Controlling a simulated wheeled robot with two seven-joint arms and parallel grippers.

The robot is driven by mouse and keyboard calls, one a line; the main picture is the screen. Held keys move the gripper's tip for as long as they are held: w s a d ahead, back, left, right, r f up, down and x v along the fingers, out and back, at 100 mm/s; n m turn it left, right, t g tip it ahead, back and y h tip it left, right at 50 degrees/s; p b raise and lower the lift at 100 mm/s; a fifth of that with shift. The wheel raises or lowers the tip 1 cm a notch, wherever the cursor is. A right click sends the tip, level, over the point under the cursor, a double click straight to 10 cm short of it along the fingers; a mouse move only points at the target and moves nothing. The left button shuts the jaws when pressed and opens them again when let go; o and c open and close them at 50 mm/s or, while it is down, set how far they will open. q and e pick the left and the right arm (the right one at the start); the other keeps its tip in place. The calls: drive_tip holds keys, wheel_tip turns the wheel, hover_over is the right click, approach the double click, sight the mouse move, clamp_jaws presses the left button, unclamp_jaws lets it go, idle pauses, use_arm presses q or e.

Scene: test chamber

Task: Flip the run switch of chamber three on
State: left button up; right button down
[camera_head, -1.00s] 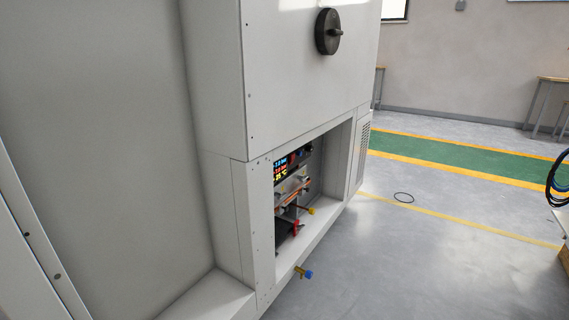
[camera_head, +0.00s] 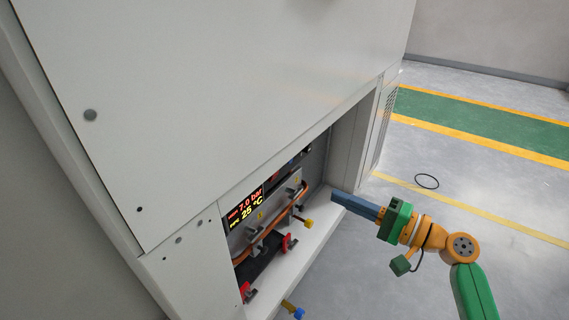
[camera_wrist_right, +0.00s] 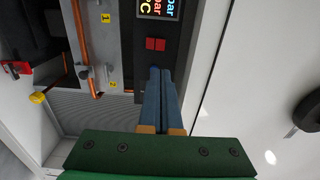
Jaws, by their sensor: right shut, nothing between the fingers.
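My right gripper (camera_head: 334,196) has blue fingers pressed together with nothing between them. In the head view it points left at the right end of the cabinet's open recess. In the right wrist view its fingertips (camera_wrist_right: 161,70) lie just below a small red two-part switch (camera_wrist_right: 155,44) on a black panel (camera_wrist_right: 146,62). I cannot tell whether they touch it, whether it is chamber three's run switch, or its position. A lit display (camera_head: 245,211) sits on the same panel and also shows in the wrist view (camera_wrist_right: 158,8). My left gripper is not in view.
The recess holds copper pipe (camera_head: 262,235), a yellow-handled valve (camera_head: 308,223) and a red-handled valve (camera_head: 289,243). A blue-and-yellow valve (camera_head: 291,309) sticks out at the front. The white cabinet (camera_head: 230,90) overhangs the recess.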

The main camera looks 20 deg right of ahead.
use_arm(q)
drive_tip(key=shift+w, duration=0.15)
use_arm(e)
drive_tip(key=x, duration=1.3)
drive_tip(key=shift+w+a, duration=0.15)
drive_tip(key=shift+a, duration=0.25)
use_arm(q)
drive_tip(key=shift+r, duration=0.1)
